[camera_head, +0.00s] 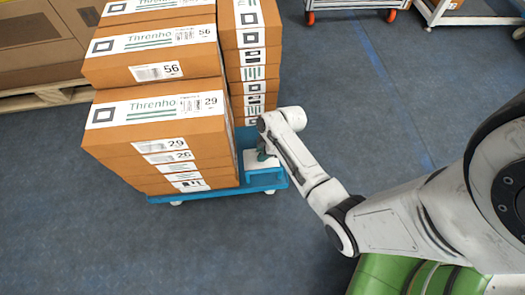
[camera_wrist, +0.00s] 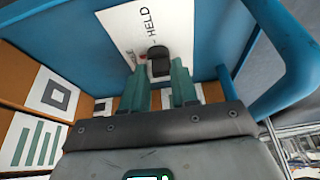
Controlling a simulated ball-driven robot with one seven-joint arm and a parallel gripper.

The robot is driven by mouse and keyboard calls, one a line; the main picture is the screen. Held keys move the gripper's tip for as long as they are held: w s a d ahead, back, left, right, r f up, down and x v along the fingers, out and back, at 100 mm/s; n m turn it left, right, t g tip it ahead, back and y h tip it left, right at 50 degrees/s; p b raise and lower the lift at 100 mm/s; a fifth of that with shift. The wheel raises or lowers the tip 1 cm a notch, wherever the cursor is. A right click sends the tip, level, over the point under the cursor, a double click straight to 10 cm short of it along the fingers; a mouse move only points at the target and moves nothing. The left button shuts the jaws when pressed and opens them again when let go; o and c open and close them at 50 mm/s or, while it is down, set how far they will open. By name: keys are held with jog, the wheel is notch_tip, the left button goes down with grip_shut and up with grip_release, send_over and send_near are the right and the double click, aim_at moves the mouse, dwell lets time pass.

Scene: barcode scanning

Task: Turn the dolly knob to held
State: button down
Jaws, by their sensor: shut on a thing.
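The blue dolly (camera_head: 268,180) stands on the floor under stacked boxes. Its white label plate (camera_head: 258,166) faces up at its right end and also shows in the wrist view (camera_wrist: 118,28). The dark knob (camera_wrist: 159,60) sits on that plate, just below the printed word HELD. Another word left of the knob is mostly hidden. My gripper (camera_wrist: 160,80) has its two green fingers shut on the knob, one on each side. The fingers partly cover the plate, and I cannot tell exactly where the knob points. In the head view my gripper (camera_head: 261,153) hides the knob.
Orange-brown boxes (camera_head: 160,118) with white labels are stacked close left of my gripper. A blue handle bar (camera_wrist: 283,60) curves right of the plate. A pallet (camera_head: 45,96) with a large box is at the upper left. Open floor (camera_head: 400,110) lies to the right.

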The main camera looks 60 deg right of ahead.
jog(key=m+p, duration=0.2)
jog(key=m+h+p, duration=0.1)
jog(key=m+p, duration=0.1)
jog(key=shift+s+a+r+t, duration=0.1)
jog(key=shift+a+r+t, duration=0.1)
jog(key=shift+t, duration=0.1)
jog(key=m+h+p, duration=0.2)
jog(key=m, duration=0.2)
jog(key=shift+a+f+m+p, duration=0.1)
jog(key=shift+a+m+p, duration=0.05)
jog(key=shift+m+p, duration=0.25)
jog(key=m+h, duration=0.1)
jog(key=m, duration=0.3)
jog(key=shift+a+f+h+p, duration=0.1)
jog(key=shift+f+h+p, duration=0.05)
jog(key=shift+h+p, duration=0.2)
jog(key=m, duration=0.2)
jog(key=m+g+h+b, duration=0.1)
jog(key=m, duration=0.1)
jog(key=shift+m+h, duration=0.25)
jog(key=shift+m, duration=0.05)
jog(key=shift+g, duration=0.3)
jog(key=c, duration=0.9)
grip_release()
jog(key=shift+o, duration=0.2)
jog(key=p+v, duration=0.5)
jog(key=v, duration=0.5)
jog(key=shift+r, duration=0.4)
